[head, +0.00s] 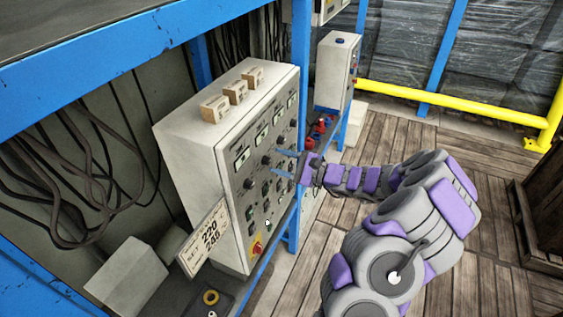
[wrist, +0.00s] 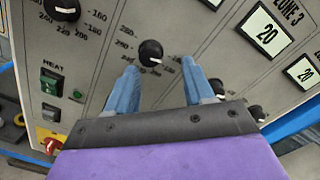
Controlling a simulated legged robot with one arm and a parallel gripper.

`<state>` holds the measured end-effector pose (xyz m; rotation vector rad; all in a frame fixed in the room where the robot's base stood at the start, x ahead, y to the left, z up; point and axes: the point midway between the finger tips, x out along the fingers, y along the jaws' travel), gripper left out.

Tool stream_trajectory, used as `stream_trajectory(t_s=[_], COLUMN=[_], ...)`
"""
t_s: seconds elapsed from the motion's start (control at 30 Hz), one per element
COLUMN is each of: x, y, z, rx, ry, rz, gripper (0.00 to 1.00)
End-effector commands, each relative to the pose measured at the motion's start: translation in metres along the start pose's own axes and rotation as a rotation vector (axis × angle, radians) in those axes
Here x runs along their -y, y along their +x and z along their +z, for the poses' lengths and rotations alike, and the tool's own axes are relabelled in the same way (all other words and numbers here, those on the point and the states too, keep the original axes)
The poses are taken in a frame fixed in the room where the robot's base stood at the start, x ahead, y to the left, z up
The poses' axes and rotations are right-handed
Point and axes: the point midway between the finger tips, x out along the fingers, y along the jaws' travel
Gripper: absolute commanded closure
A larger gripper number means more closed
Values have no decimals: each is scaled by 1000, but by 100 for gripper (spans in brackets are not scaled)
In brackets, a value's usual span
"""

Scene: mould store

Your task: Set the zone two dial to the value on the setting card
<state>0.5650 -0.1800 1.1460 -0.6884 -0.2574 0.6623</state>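The grey control panel (head: 236,208) has a row of black dials below small displays. The second dial from the left (head: 267,160), apparently zone two, shows in the wrist view (wrist: 151,52) with a white mark toward the lower right. Its zone label is out of view. My gripper (head: 276,160) is open, its blue fingers (wrist: 160,68) pointing at this dial from either side. I cannot tell whether they touch it. The setting card (head: 206,238) leans at the panel's lower left; 220 and, below it, 245 seem readable, the small print not.
Neighbouring dials (wrist: 62,9) sit on both sides along the row. A green heat switch (wrist: 52,82) and a red-and-yellow switch (head: 257,246) are lower on the panel. Wooden blocks (head: 235,91) lie on top. Cables hang at left; wooden floor is open at right.

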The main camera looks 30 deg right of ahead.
Motion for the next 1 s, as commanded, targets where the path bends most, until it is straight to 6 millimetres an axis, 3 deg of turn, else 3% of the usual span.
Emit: stream_trajectory(t_s=[0.2,0.53,1.0], x=[-4,-2,-1], y=[6,1,0], z=[6,0,-1], rx=[-1,2,-2], ry=[-6,1,18], rz=[4,6,5], gripper=[68,100,100])
